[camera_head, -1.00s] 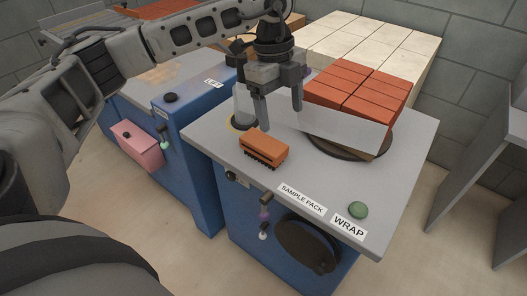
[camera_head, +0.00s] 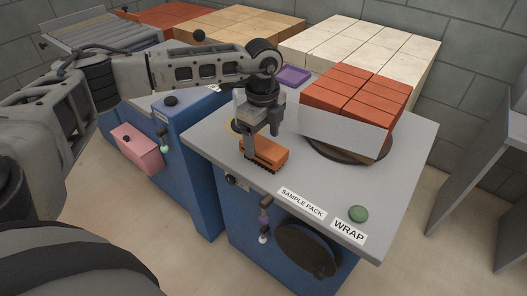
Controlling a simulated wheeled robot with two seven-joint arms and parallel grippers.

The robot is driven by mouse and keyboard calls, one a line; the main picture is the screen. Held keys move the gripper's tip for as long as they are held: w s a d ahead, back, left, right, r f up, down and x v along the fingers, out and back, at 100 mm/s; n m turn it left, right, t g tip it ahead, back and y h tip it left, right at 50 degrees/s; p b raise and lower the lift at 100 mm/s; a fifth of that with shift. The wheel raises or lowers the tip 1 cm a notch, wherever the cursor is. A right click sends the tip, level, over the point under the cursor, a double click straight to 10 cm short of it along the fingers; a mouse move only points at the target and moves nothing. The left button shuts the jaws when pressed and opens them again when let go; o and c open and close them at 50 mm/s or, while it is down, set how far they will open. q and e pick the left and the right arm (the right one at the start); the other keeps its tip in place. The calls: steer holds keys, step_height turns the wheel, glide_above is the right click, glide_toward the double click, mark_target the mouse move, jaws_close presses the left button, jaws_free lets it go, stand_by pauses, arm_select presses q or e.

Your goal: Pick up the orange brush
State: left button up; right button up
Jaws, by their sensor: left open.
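The orange brush (camera_head: 268,153), an orange block with dark bristles along its lower edge, lies on the grey top of the blue wrap station (camera_head: 320,175), near its left edge. My left gripper (camera_head: 261,143) is right at the brush, pointing down. It is open, with its fingers lowered around the left part of the brush. One finger hides part of it, and I cannot tell whether the fingers touch it. My right gripper is not in view.
Red-orange bricks (camera_head: 358,95) stand on a dark turntable behind a pale sheet (camera_head: 340,133), right of the gripper. A purple tray (camera_head: 294,77) lies behind.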

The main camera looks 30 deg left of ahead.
mark_target(263, 145)
arm_select(q)
steer(key=shift+w+f, duration=0.2)
steer(key=shift+f, duration=1.75)
steer(key=c, duration=1.1)
steer(key=shift+c, duration=0.2)
steer(key=shift+r, duration=0.1)
steer(key=shift+r, duration=0.4)
step_height(263, 145, up, 2)
steer(key=shift+r, duration=0.15)
steer(key=s+d+r+b, duration=0.1)
steer(key=s+d+r, duration=0.5)
steer(key=s+r, duration=0.3)
steer(key=s, duration=0.3)
steer(key=shift+s+d+r, duration=0.2)
steer(key=shift+d+r, duration=0.05)
steer(key=shift+r, duration=0.15)
